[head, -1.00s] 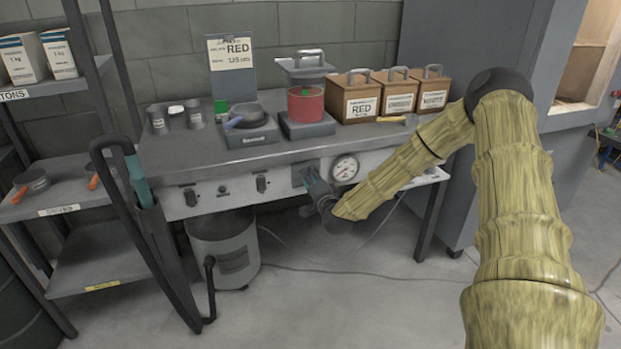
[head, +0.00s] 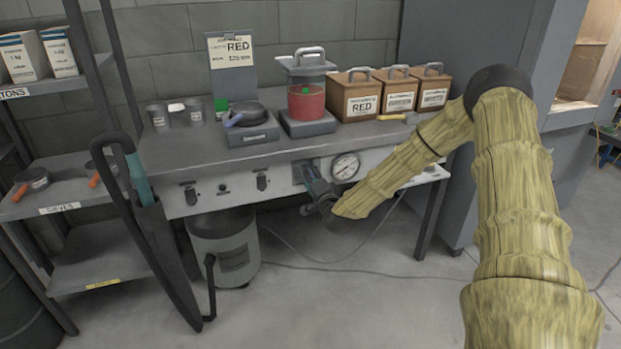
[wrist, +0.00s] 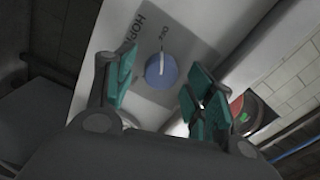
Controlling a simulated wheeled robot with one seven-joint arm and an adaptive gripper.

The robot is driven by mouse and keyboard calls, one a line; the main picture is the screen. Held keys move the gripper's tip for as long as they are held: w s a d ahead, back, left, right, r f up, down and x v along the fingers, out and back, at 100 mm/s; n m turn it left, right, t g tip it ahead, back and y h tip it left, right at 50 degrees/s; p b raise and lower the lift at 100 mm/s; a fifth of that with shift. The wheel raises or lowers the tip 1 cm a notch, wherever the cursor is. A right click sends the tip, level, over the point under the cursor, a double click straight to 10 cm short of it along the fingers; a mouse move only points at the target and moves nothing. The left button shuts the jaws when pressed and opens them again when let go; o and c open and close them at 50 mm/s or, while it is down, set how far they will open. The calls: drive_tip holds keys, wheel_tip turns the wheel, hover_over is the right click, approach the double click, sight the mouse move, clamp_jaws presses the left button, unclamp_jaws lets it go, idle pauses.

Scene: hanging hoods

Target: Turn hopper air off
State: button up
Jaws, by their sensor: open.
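In the wrist view a round blue knob (wrist: 161,71) with a pale pointer line sits on a grey label plate (wrist: 187,42). The plate reads "HOPP…", partly cut off by my finger; a small word near the knob's upper edge is too blurred to read surely. The pointer line is roughly upright in that view, towards that word. My gripper (wrist: 162,88) is open, its green-padded fingers on either side of the knob, with gaps visible. In the head view my gripper (head: 317,184) is at the bench's front panel, left of the gauge, and hides the knob.
A round gauge (head: 345,167) is close right of my gripper. Black switches (head: 262,181) are on the panel to the left. The bench (head: 240,152) carries scales, a red pot (head: 306,103) and wooden boxes (head: 357,97). A grey bucket (head: 224,250) stands below. A red-and-black part (wrist: 250,112) is near my right finger.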

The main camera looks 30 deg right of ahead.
drive_tip(key=v, duration=1.2)
idle(0.3)
drive_tip(key=s+a+f+n+g+y, duration=0.2)
drive_tip(key=s+a+f+n+g, duration=0.25)
drive_tip(key=a+f, duration=0.4)
drive_tip(key=s+a+f+n+g+y, duration=0.3)
drive_tip(key=s+a+f+n, duration=0.15)
drive_tip(key=a+f, duration=0.45)
drive_tip(key=s+a+f+n+g, duration=0.35)
drive_tip(key=s+f, duration=0.35)
drive_tip(key=s, duration=0.3)
drive_tip(key=s+a+f+n+g, duration=0.2)
drive_tip(key=s+a+f+g, duration=0.15)
drive_tip(key=s+f, duration=0.45)
drive_tip(key=s+a+n+g+h, duration=0.1)
drive_tip(key=s+a+n+g, duration=0.15)
drive_tip(key=s, duration=1.15)
wheel_tip(320, 180, up, 19)
drive_tip(key=p, duration=1.9)
drive_tip(key=shift+d+g, duration=0.3)
drive_tip(key=shift+d, duration=0.2)
